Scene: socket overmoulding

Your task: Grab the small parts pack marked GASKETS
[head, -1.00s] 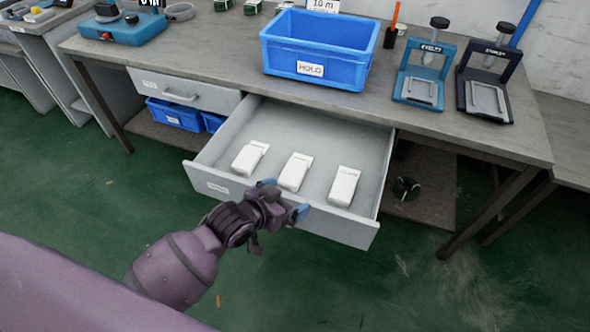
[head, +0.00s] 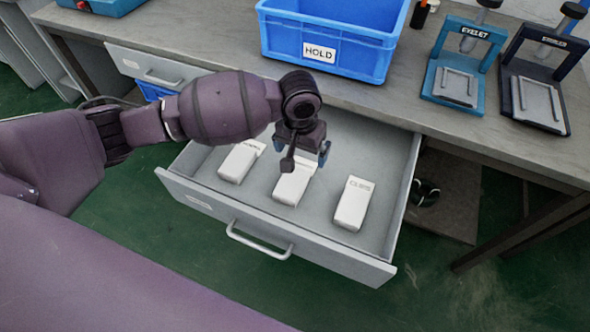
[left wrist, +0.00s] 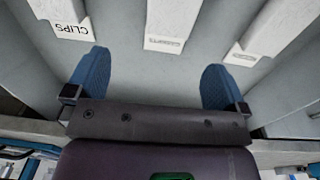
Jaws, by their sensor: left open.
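Three white small parts packs lie in a row in the open drawer (head: 335,255). The right pack (head: 354,203) reads CLIPS in the left wrist view (left wrist: 72,14). The middle pack (head: 290,188) has a longer label in the left wrist view (left wrist: 170,22), too blurred to read surely as GASKETS. The left pack (head: 237,163) also has an unreadable label in the left wrist view (left wrist: 262,30). My left gripper (head: 301,150) is open and empty above the middle pack, hiding its far end. Its blue fingers point toward that pack in the left wrist view (left wrist: 157,75). My right gripper is out of view.
A blue HOLD bin (head: 330,45) stands on the workbench (head: 400,97) behind the drawer. Two presses, EYELET (head: 458,70) and a dark one (head: 540,85), stand to its right. The drawer walls surround the packs, with bare floor between them.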

